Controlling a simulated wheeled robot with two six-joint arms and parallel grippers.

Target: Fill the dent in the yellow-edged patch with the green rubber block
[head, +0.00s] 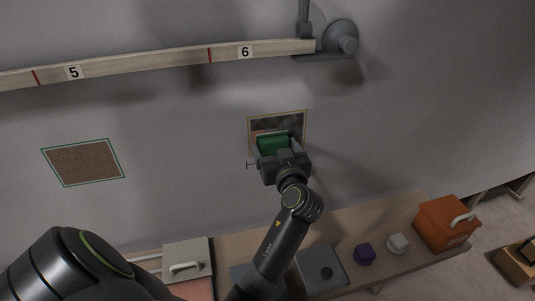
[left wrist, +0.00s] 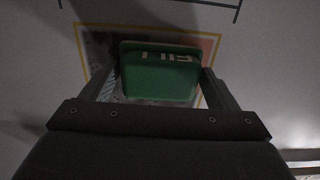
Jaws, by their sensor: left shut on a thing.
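The yellow-edged patch (head: 291,121) is on the grey hull wall, right of centre in the head view; its yellow border also shows in the left wrist view (left wrist: 150,25). Inside the border the surface is mottled grey, with a reddish part on the right in the wrist view. My left gripper (head: 279,148) is at the patch, shut on the green rubber block (head: 272,144). In the left wrist view the block (left wrist: 160,80) sits between the fingers with pale lettering and covers most of the patch. I cannot tell whether it touches the surface. My right gripper is not in view.
A green-edged brown patch (head: 84,162) is on the wall at left. A wooden rail (head: 150,64) numbered 5 and 6 runs above. The bench (head: 378,217) below bears a lidded box (head: 188,257), a purple block (head: 365,253), a white piece (head: 398,243) and an orange case (head: 445,222).

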